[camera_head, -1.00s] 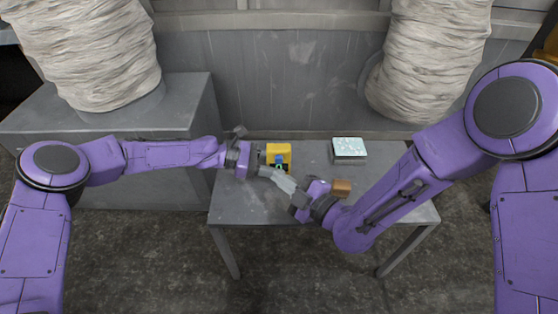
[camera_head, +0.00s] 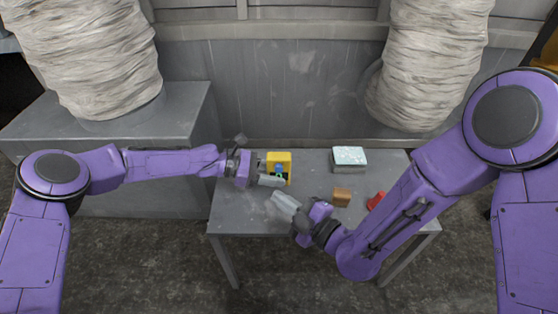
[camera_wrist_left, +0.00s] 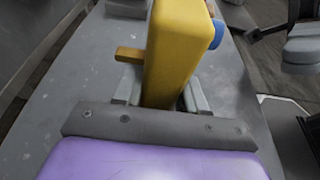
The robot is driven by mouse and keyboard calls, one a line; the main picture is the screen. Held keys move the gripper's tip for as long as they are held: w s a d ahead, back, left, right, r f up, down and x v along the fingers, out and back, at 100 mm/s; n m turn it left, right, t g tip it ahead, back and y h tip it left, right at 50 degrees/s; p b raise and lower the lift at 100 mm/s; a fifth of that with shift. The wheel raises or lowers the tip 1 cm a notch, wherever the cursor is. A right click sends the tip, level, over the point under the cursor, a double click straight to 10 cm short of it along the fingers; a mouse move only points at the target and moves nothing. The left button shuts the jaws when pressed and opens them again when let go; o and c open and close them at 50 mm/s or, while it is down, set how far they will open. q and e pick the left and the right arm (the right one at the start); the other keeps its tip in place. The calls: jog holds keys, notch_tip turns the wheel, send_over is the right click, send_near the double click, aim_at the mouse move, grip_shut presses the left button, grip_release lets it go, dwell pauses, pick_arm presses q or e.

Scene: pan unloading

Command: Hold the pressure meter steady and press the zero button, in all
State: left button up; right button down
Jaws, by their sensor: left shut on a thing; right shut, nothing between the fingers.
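The yellow pressure meter (camera_head: 280,157) stands upright near the left side of the grey table. My left gripper (camera_head: 268,173) is shut on it from the left. In the left wrist view the yellow body (camera_wrist_left: 177,50) sits between the two grey fingers (camera_wrist_left: 160,95), with a blue round part (camera_wrist_left: 216,34) on its right side. I cannot tell a zero button apart, and the meter's face is mostly hidden. My right gripper (camera_head: 285,203) is shut and empty, in front of the meter and apart from it.
A grey box with a pale speckled top (camera_head: 349,156) lies at the back right of the table (camera_head: 318,176). A brown block (camera_head: 342,197) and a red object (camera_head: 376,201) lie right of my right gripper. The table between meter and box is clear.

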pick_arm(q)
jog(key=o, duration=0.9)
jog(key=shift+a, duration=0.1)
